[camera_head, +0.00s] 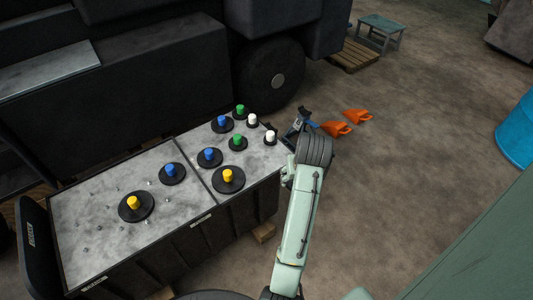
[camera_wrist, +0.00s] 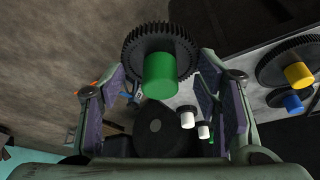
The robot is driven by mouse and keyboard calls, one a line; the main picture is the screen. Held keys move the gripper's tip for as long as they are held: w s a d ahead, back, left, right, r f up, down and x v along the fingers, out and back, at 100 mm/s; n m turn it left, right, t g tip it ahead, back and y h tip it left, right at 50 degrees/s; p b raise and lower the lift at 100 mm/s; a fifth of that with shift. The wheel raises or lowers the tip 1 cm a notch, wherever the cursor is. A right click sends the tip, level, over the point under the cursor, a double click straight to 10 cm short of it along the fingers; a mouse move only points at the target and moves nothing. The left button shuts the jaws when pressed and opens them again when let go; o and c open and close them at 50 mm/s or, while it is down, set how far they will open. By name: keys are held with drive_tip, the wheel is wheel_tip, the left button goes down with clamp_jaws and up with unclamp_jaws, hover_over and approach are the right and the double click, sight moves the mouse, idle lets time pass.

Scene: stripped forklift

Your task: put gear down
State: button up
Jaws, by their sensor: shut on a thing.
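My gripper (camera_wrist: 160,85) is shut on a black gear with a green knob (camera_wrist: 160,75). The gear's toothed disc spans the space between the two fingers, with the knob towards the wrist camera. In the head view my gripper (camera_head: 300,124) is just off the right edge of the grey-topped table (camera_head: 100,242); the held gear cannot be made out there. On the table stand gears with yellow (camera_head: 228,175), blue (camera_head: 210,154) and green (camera_head: 237,141) knobs. White pegs (camera_head: 270,136) stand near its right edge. Small bare pins (camera_head: 98,227) cover the left part.
The dark forklift (camera_head: 130,90) and its wheel (camera_head: 270,75) stand close behind the table. Orange pieces (camera_head: 337,128) lie on the floor to the right. Floor at right is open.

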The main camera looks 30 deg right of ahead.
drive_tip(key=shift+w+a, duration=0.5)
drive_tip(key=shift+a, duration=0.1)
drive_tip(key=shift+w, duration=0.3)
drive_tip(key=w+d, duration=0.2)
drive_tip(key=w, duration=0.2)
drive_tip(key=w+d+f, duration=0.1)
drive_tip(key=w+d, duration=0.1)
drive_tip(key=w, duration=0.3)
drive_tip(key=w+d, duration=0.2)
drive_tip(key=w, duration=0.3)
drive_tip(key=shift+d+f, duration=0.15)
drive_tip(key=shift+d, duration=0.15)
drive_tip(key=shift+f, duration=1.8)
drive_tip(key=shift+f, duration=0.1)
drive_tip(key=o, duration=1.1)
